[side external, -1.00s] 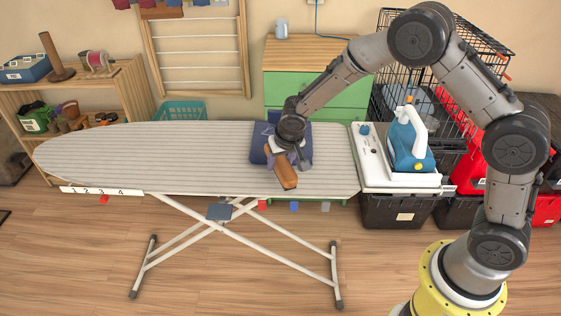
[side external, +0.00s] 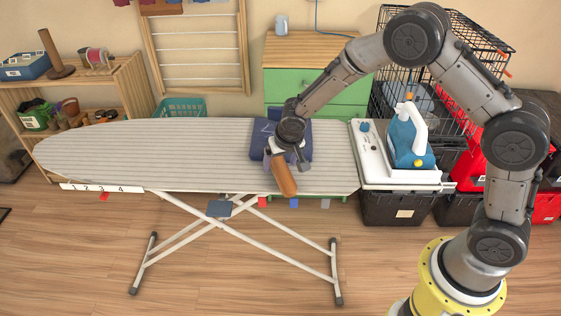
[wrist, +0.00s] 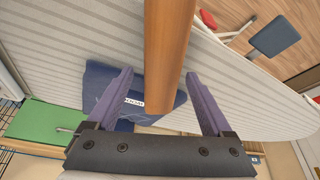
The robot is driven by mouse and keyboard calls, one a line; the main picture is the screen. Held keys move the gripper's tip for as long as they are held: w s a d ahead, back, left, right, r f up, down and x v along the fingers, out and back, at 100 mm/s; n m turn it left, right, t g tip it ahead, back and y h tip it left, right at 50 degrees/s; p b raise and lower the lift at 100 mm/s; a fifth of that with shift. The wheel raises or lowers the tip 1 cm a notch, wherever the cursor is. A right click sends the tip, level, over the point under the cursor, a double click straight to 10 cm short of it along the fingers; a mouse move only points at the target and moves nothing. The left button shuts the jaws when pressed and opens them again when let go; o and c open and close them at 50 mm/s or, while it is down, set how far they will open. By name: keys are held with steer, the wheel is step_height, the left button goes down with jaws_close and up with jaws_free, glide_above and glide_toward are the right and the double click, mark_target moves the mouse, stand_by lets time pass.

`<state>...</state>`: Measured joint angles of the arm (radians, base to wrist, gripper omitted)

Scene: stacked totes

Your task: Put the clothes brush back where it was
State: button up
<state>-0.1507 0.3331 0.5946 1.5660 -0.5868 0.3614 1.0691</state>
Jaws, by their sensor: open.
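The clothes brush (side external: 284,178) shows as a brown wooden handle just below my gripper (side external: 292,156), over the near right part of the ironing board (side external: 200,155). In the wrist view the brush's wooden body (wrist: 167,50) lies between the two purple fingers of my gripper (wrist: 159,74). The fingers are apart, with a gap on each side of the wood. A folded dark blue cloth (side external: 258,140) lies on the board under the gripper; it also shows in the wrist view (wrist: 100,82). The brush's bristles are hidden. I cannot tell whether the brush touches the board.
A blue and white iron (side external: 405,140) stands on a white rest (side external: 370,152) at the board's right end. A wire crate (side external: 440,45) and dark bins (side external: 395,208) are close beyond it. A green drawer cabinet (side external: 330,80) stands behind. The board's left and middle are clear.

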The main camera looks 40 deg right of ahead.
steer(key=shift+r, duration=0.3)
steer(key=v, duration=1.2)
steer(key=shift+r, duration=0.4)
steer(key=s+d+r+n, duration=0.1)
steer(key=s+d+r, duration=0.1)
steer(key=s+r, duration=0.4)
steer(key=s+d+r+n, duration=0.1)
steer(key=s+d+r, duration=0.25)
steer(key=s, duration=0.55)
steer(key=s+n+t+y, duration=0.1)
steer(key=s+n, duration=0.1)
steer(key=s, duration=1.2)
steer(key=shift+a+r+n+y, duration=0.25)
steer(key=shift+r+n+y, duration=0.05)
steer(key=shift+r+y, duration=0.1)
